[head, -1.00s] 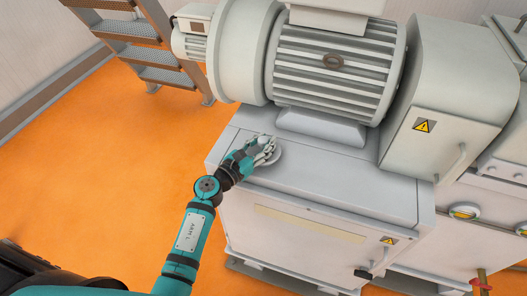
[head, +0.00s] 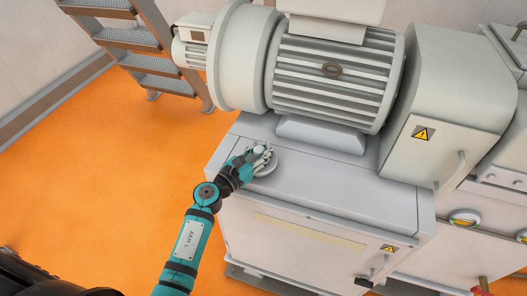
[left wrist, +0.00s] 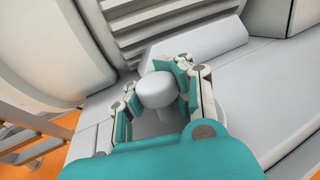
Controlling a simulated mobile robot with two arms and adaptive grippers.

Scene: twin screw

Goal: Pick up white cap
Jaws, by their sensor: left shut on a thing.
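The white cap (left wrist: 156,90) is a round, pale knob held between the fingers of my left gripper (left wrist: 158,95) in the left wrist view. In the head view the cap (head: 258,149) shows as a small pale top between the fingers of my left gripper (head: 257,158). The gripper is shut on it above the top of the grey cabinet (head: 330,192). A round pale disc (head: 267,170) shows below the fingers. I cannot tell whether the cap is clear of it. My right gripper is in neither view.
A large motor (head: 333,70) with ribbed sides stands behind the cap on the cabinet. A grey housing (head: 440,100) with a warning sign stands to its right. Metal steps (head: 150,62) stand at the far left. The orange floor (head: 100,170) at left is open.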

